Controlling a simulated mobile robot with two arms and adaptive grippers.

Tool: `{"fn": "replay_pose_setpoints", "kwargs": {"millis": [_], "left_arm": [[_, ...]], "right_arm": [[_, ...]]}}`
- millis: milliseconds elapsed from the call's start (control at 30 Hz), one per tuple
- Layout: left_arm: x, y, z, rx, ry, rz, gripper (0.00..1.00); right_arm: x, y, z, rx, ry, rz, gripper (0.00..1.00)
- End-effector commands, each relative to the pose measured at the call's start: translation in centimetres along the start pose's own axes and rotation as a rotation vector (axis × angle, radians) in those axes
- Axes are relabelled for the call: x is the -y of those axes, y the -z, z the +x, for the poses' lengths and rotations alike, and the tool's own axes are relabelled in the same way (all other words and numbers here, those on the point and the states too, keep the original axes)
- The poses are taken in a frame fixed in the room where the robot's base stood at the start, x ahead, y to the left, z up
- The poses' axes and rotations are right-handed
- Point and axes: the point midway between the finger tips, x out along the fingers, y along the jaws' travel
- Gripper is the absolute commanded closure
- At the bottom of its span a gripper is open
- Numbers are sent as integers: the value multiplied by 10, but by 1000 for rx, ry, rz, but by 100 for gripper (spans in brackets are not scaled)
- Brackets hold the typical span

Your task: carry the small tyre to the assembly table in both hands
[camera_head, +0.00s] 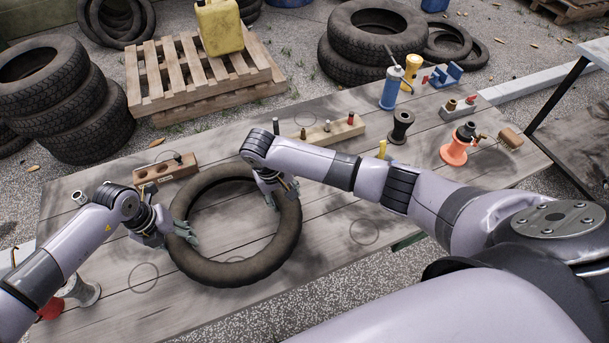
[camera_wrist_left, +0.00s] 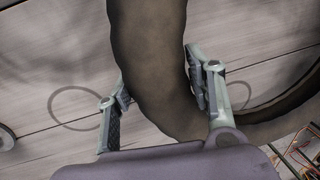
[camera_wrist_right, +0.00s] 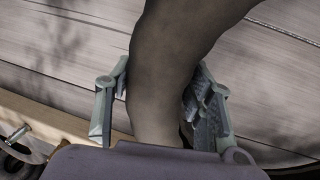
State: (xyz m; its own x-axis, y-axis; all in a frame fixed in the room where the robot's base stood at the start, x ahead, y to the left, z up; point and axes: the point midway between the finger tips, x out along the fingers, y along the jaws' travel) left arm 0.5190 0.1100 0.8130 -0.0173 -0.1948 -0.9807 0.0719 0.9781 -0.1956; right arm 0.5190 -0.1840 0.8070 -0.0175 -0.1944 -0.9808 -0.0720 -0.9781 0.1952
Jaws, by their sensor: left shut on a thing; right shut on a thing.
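The small tyre (camera_head: 232,272) is a dark ring over the wooden assembly table (camera_head: 330,232) in the head view. I cannot tell for sure whether it rests on the boards or hangs just above them. My left gripper (camera_head: 183,234) is shut on the tyre's left side; in the left wrist view its fingers (camera_wrist_left: 160,95) stand on both sides of the tyre wall (camera_wrist_left: 150,50). My right gripper (camera_head: 279,193) is shut on the tyre's upper right side; in the right wrist view its fingers (camera_wrist_right: 160,100) straddle the wall (camera_wrist_right: 170,50). My right forearm crosses above the table.
A wooden block with holes (camera_head: 165,170) stands close behind the tyre. A longer block with pegs (camera_head: 330,132), a dark spool (camera_head: 401,127), a blue cylinder (camera_head: 390,90) and an orange-red stand (camera_head: 458,146) are further right. A pallet (camera_head: 165,75) and stacked tyres (camera_head: 85,115) lie beyond the table.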

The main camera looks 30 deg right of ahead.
Motion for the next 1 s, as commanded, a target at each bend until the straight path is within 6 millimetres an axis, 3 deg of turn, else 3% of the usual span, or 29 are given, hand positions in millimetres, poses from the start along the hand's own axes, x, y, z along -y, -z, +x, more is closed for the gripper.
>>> {"fn": "replay_pose_setpoints", "kwargs": {"millis": [233,267,300,533,867,1000], "left_arm": [[-6,-1,16,2,-4,-2,100],[-6,0,14,0,-6,-3,49],[-6,0,13,0,-6,-3,47],[-4,0,13,0,-3,-1,31],[-3,0,11,1,-1,0,31],[-4,-2,-4,3,-1,0,31]], "right_arm": [[0,1,16,-1,-5,3,100],[0,0,14,0,-6,3,50],[0,0,14,1,-6,3,47],[1,0,13,1,-3,1,31],[2,0,13,0,-1,0,31],[2,0,13,0,0,0,31]]}}
